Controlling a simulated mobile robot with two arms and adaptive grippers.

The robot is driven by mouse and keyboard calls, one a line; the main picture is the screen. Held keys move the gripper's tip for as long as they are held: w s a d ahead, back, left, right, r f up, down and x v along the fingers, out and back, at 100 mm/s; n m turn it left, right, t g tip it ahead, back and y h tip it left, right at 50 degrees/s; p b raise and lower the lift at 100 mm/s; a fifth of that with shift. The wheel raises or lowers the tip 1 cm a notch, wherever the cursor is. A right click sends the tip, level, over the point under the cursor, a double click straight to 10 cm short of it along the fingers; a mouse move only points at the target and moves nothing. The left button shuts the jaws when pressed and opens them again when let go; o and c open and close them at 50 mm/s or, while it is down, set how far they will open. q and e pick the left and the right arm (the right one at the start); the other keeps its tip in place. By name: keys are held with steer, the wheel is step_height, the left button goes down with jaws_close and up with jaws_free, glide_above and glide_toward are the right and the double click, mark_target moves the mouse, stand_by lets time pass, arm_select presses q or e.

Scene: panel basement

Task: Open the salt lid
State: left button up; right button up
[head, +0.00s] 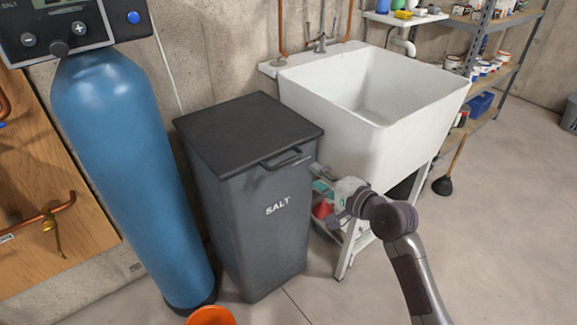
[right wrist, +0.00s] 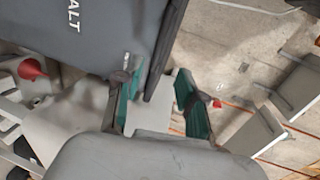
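The salt bin (head: 262,215) is a dark grey box with the word SALT on its front, standing upright on the floor. Its black lid (head: 248,130) lies flat and shut, with a bar handle (head: 282,160) on the front edge. My right gripper (head: 316,174) is just right of the handle, beside the bin's front right corner. In the right wrist view my right gripper (right wrist: 158,103) is open, its green-padded fingers apart. The dark lid edge (right wrist: 166,45) appears between the fingers; I cannot tell whether it touches them. My left gripper is not in view.
A blue tank (head: 125,170) stands close left of the bin. A white sink (head: 375,100) on legs stands close right, with items under it. An orange bucket (head: 211,316) is at the front. A plunger (head: 446,182) and shelves are further right.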

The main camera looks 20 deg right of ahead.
mark_target(289, 159)
arm_select(q)
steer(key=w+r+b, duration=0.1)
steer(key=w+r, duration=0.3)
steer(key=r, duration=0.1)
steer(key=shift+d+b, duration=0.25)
steer(key=shift+b, duration=0.15)
arm_select(e)
steer(key=shift+x, duration=6.2)
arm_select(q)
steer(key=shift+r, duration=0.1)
arm_select(e)
jaws_close()
